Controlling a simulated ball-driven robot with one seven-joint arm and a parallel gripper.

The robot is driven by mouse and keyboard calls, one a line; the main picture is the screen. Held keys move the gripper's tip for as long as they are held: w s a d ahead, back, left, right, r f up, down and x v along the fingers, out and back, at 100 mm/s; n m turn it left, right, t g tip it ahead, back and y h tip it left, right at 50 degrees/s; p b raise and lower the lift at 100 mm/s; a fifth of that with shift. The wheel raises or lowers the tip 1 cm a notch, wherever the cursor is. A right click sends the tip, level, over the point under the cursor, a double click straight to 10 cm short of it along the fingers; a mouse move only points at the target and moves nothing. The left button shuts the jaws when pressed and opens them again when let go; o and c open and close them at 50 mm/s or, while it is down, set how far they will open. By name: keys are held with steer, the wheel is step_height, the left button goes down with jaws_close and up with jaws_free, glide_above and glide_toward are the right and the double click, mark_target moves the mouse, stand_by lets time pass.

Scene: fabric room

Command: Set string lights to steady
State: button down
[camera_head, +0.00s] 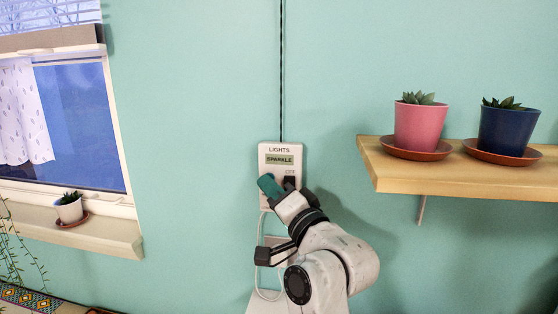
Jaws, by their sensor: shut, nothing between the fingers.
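A white control box (283,150) labelled LIGHTS hangs on the teal wall. Its small green display (279,160) reads SPARKLE. Below the display on the right is a dark switch (290,182) with a label above it that seems to read OFF. My gripper (269,186) is in front of the lower left part of the box, with its green fingers together and nothing visible between them. The fingers and wrist hide the lower face of the box, and I cannot tell whether they touch it.
A wooden shelf (455,183) on the right holds a pink pot (419,127) and a blue pot (507,130). A window sill (100,236) with a small white pot (69,209) is at left. A dark cable (282,70) runs up from the box.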

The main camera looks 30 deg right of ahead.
steer(key=shift+w+d, duration=0.1)
stand_by(0.3)
steer(key=shift+s+a, duration=0.35)
steer(key=shift+s, duration=0.15)
steer(key=s+a, duration=0.1)
steer(key=s, duration=0.1)
steer(key=s+a, duration=0.2)
steer(key=shift+s+a+p, duration=0.3)
steer(key=shift+s+p, duration=0.05)
steer(key=shift+s, duration=0.05)
stand_by(0.4)
stand_by(0.8)
